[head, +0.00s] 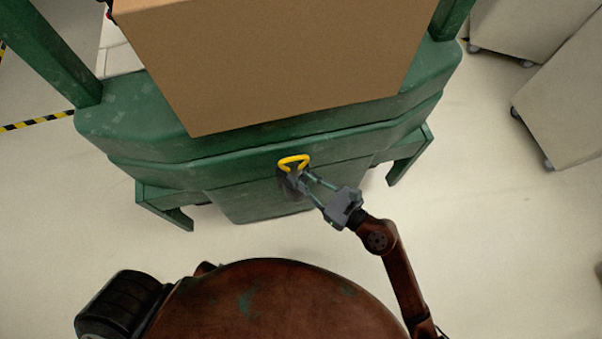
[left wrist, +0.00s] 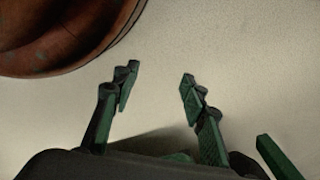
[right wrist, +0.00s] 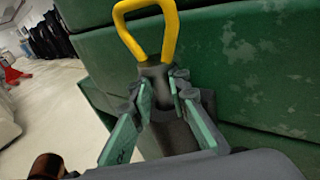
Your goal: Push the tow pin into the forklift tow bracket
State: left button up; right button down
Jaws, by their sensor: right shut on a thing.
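The tow pin, with a yellow loop handle (head: 293,158), stands at the front of the green forklift (head: 240,165). My right gripper (head: 301,181) is shut on the pin just below the loop; the right wrist view shows the yellow handle (right wrist: 171,36) rising above the fingertips (right wrist: 160,94). The dark grey tow bracket (right wrist: 172,138) lies below and behind the fingers, against the green body. The fingers hide the pin's lower part, so I cannot tell how deep it sits. My left gripper (left wrist: 160,75) is open and empty over the bare floor.
A large cardboard box (head: 270,60) rests on the forklift. Pale covered carts (head: 570,100) on wheels stand at the right. Yellow-black tape (head: 38,123) marks the floor at the left. The floor between my base and the forklift is clear.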

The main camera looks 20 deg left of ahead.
pick_arm(q)
notch_tip(320, 180, up, 6)
jog(key=w+d+b, duration=0.1)
jog(key=b, duration=0.1)
jog(key=shift+w+d, duration=0.15)
jog(key=shift+w, duration=0.1)
pick_arm(e)
jog(key=shift+f, duration=1.35)
dwell(0.7)
jog(key=c, duration=1.8)
grip_release()
jog(key=shift+f, duration=0.1)
jog(key=shift+o, duration=0.2)
jog(key=shift+f, duration=0.15)
jog(key=shift+s+d, duration=0.1)
jog(key=shift+d, duration=0.3)
jog(key=v, duration=1.1)
jog(key=shift+r, duration=0.3)
